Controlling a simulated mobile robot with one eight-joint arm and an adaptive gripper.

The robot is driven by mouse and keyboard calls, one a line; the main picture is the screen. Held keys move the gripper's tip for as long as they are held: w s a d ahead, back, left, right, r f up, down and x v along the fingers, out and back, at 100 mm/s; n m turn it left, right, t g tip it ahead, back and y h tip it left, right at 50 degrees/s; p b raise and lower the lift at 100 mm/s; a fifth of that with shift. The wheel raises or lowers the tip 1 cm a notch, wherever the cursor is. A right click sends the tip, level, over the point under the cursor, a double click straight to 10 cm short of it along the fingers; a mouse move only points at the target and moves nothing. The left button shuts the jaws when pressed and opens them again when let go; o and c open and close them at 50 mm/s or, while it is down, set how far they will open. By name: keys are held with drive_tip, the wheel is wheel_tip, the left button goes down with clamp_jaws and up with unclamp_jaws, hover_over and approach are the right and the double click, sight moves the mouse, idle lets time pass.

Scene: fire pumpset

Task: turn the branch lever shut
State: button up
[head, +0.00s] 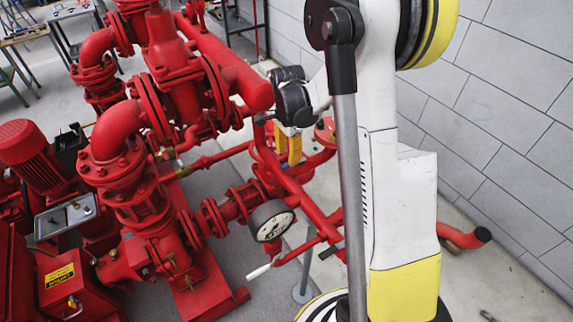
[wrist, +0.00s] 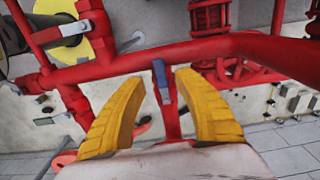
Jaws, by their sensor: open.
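In the wrist view, a small blue-grey lever (wrist: 161,78) stands out from a red branch pipe (wrist: 172,122), below a wider horizontal red pipe. It is the likely branch lever. My gripper (wrist: 163,82) is open, with one yellow finger on each side of the lever and a visible gap to both. Contact or depth cannot be told. In the head view, my gripper (head: 289,148) hangs down among the red pipes, its yellow fingers partly hidden. The lever between them cannot be made out there.
A round pressure gauge (head: 271,221) and a white-handled lever (head: 262,270) sit on the nearer pipework. Large red pump pipes (head: 130,130) fill the left. A grey block wall (head: 500,120) stands at the right. The wrist view shows another pale lever (wrist: 75,28) at upper left.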

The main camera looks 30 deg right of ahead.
drive_tip(key=shift+f+b, duration=0.45)
drive_tip(key=shift+f, duration=1.4)
clamp_jaws()
